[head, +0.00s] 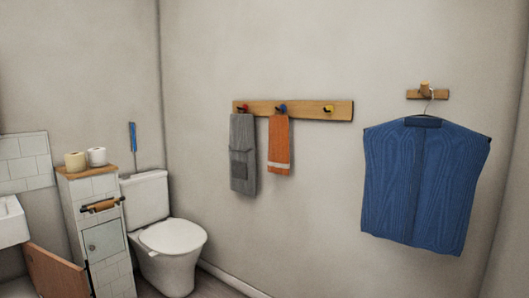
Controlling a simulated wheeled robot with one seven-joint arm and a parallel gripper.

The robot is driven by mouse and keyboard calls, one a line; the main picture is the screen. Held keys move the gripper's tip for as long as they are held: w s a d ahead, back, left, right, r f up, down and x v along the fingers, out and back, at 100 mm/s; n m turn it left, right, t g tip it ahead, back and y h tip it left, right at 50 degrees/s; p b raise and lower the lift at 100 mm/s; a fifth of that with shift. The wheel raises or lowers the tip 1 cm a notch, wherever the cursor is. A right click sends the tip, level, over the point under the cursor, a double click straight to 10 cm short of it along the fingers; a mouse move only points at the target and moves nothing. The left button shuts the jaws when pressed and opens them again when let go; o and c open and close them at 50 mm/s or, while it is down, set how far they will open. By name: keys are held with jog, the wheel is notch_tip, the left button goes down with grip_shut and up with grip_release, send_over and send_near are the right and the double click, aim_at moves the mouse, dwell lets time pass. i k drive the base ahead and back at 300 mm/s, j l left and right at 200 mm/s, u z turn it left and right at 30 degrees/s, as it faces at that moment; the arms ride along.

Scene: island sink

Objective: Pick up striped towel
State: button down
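An orange towel (279,146) with a pale stripe near its lower edge hangs from the middle, blue-knobbed hook of a wooden wall rack (305,109). A grey towel (243,155) with a pocket-like band hangs on the red-knobbed hook to its left. The two towels hang close side by side against the wall. The yellow hook (327,109) at the right end of the rack is empty. My gripper is not in this view.
A blue garment (424,186) hangs from a wall hook at the right. A white toilet (171,243) and a tiled cabinet (105,239) with two paper rolls on top stand at the left. An open wooden door panel (57,271) is at lower left, by a white sink (11,223).

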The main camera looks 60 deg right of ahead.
aim_at(279, 147)
jog(key=z, duration=2.55)
